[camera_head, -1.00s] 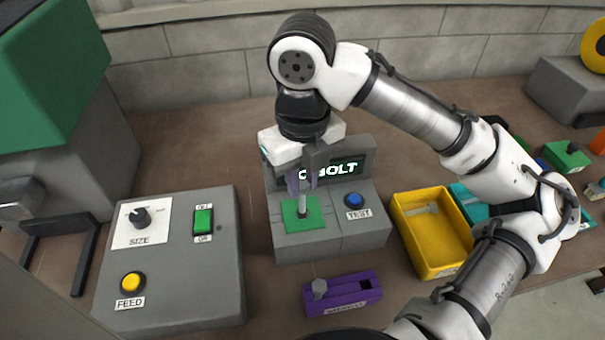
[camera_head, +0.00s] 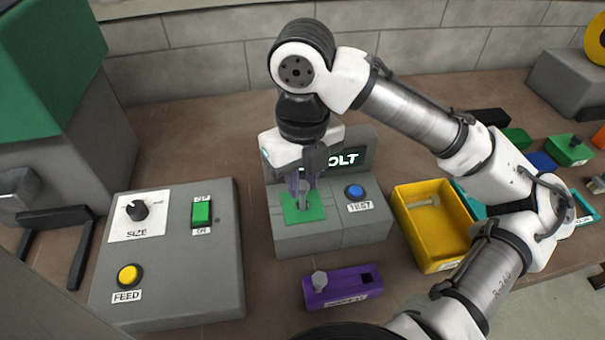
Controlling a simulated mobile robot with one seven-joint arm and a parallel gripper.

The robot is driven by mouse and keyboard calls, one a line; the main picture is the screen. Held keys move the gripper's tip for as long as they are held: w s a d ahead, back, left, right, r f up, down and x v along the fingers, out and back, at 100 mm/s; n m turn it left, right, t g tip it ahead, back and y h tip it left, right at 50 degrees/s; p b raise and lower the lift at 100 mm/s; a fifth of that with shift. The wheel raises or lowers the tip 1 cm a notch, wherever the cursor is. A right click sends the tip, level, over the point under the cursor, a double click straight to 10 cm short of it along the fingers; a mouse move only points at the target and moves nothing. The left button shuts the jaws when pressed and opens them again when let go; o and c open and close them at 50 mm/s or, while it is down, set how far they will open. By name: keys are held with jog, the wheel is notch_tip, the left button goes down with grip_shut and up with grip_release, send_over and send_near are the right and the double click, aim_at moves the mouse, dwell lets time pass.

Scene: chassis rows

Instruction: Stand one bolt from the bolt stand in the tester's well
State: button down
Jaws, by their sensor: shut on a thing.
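My gripper (camera_head: 303,187) is shut on a grey bolt (camera_head: 303,199). It holds the bolt roughly upright over the green pad (camera_head: 317,211) of the grey tester (camera_head: 345,237). The bolt's lower end is at the well in the pad. I cannot tell how deep it sits in the well. The tester's screen (camera_head: 354,158) is lit, and my gripper hides part of its text; "OLT" shows. The purple bolt stand (camera_head: 345,290) is in front of the tester. One bolt (camera_head: 319,281) stands in its left hole; its right hole is empty.
The blue TEST button (camera_head: 355,192) is right of the pad. A yellow tray (camera_head: 432,263) with a bolt (camera_head: 425,201) lying in it stands to the right. A grey box (camera_head: 166,270) with SIZE knob, green switch and FEED button is at left.

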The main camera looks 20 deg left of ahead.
jog(key=shift+f+b, duration=0.5)
jog(key=shift+f, duration=0.45)
jog(key=c, duration=1.2)
grip_release()
jog(key=shift+r, duration=0.1)
notch_tip(320, 180, up, 14)
jog(key=shift+f+p, duration=0.2)
jog(key=shift+p, duration=0.2)
jog(key=shift+c, duration=0.5)
